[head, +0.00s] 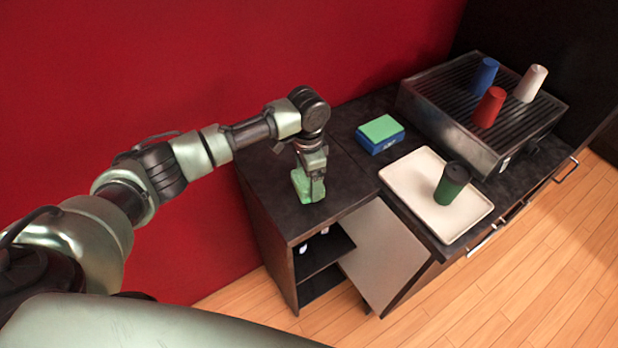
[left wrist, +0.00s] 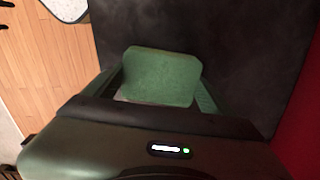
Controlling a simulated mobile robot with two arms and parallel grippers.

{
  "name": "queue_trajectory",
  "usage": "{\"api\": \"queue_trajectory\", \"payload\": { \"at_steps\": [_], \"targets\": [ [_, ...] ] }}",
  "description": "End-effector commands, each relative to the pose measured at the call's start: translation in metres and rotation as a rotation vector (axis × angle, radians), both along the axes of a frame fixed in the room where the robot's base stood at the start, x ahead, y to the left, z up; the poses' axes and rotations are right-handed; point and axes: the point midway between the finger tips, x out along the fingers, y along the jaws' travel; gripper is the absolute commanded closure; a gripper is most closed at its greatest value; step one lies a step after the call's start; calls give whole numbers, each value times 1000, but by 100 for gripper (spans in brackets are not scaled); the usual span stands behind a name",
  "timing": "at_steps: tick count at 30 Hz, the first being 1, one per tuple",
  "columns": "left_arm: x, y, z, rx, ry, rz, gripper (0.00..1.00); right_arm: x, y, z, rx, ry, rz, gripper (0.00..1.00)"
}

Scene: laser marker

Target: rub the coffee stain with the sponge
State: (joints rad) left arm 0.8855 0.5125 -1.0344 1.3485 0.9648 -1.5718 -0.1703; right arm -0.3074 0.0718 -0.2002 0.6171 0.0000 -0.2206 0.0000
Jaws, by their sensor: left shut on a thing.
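A green sponge (head: 299,183) is held in my left gripper (head: 312,190), low over the left end of the dark countertop (head: 345,180). In the left wrist view the sponge (left wrist: 162,76) sits between the two fingers, and the gripper is shut on it. I cannot tell whether the sponge touches the counter. I cannot make out a coffee stain on the dark surface; it may be hidden under the sponge or gripper. My right gripper is not in view.
A blue block with a green top (head: 380,134) and a white tray (head: 407,185) holding a dark green cup (head: 452,183) are to the right. Blue, red and white cups stand on a ribbed metal machine (head: 450,108). A cabinet door (head: 385,250) hangs open below.

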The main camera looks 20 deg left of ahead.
Motion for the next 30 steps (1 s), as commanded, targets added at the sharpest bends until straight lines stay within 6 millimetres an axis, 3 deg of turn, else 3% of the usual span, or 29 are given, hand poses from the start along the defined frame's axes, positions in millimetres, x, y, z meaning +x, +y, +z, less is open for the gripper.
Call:
{"api": "queue_trajectory", "payload": {
  "at_steps": [12,20,30],
  "targets": [
    [0,3,37,1,5,6,48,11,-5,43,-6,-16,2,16],
    [5,6,54,0,3,8,48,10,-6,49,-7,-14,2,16],
    [5,6,55,1,3,8,48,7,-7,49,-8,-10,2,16]
  ]
}}
